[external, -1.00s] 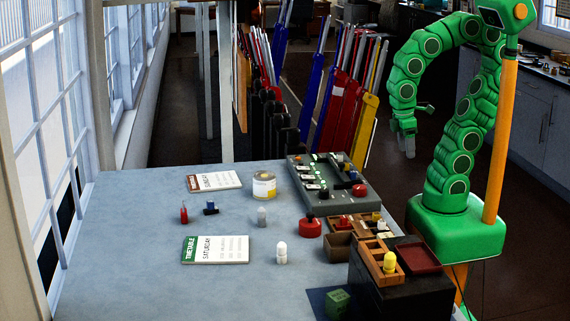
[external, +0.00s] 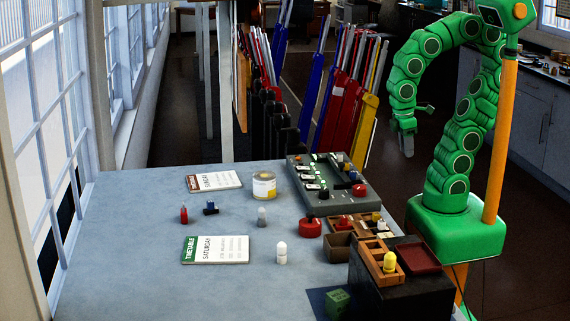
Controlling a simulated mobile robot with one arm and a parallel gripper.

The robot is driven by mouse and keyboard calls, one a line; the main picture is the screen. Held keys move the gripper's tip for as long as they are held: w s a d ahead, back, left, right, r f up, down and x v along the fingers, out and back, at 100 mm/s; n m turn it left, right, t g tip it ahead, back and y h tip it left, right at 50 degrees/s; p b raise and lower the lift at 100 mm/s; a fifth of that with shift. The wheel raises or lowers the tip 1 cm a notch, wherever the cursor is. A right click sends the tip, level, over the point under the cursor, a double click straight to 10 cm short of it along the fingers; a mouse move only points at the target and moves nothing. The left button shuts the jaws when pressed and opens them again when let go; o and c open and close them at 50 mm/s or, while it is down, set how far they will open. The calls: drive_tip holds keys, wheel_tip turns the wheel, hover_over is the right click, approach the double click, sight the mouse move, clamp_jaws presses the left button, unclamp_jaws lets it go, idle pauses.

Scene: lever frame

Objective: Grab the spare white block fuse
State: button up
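My gripper (external: 405,145) hangs at the end of my green arm, right of the table and above the floor. It is well apart from everything on the table, and its fingers are too small to tell open from shut. A small white piece (external: 382,226) sits in the wooden compartment tray (external: 342,240) at the table's right side; it may be the white block fuse, but its shape is unclear. A white rounded peg (external: 281,253) stands upright on the open table. A greyer peg (external: 262,217) stands behind it.
A grey lever panel (external: 325,205) stands at the back right, with a red button (external: 309,228) before it. A dark box (external: 420,290) carries a yellow peg (external: 389,262). A tin (external: 264,186), timetable cards (external: 215,249) and small red and blue pieces lie left.

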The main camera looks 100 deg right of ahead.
drive_tip(key=w+a+m+t+y, duration=0.1)
drive_tip(key=w+a+m, duration=0.1)
drive_tip(key=w+a, duration=1)
drive_tip(key=n+h, duration=0.1)
drive_tip(key=n, duration=0.1)
hover_over(382, 221)
drive_tip(key=shift+w+d+f+t, duration=0.15)
drive_tip(key=shift+w+f+t, duration=0.1)
drive_tip(key=shift+f, duration=0.3)
drive_tip(key=shift+w+d+f+t, duration=0.15)
drive_tip(key=shift+w+f, duration=0.05)
drive_tip(key=shift+f, duration=0.3)
drive_tip(key=shift+a+f, duration=0.15)
drive_tip(key=shift+a, duration=0.05)
drive_tip(key=shift+s+f, duration=0.15)
drive_tip(key=shift+f, duration=1.15)
drive_tip(key=shift+s+f, duration=0.2)
drive_tip(key=shift+f, duration=1.05)
drive_tip(key=shift+s+f, duration=0.15)
drive_tip(key=shift+f, duration=1.15)
drive_tip(key=shift+c, duration=0.3)
clamp_jaws()
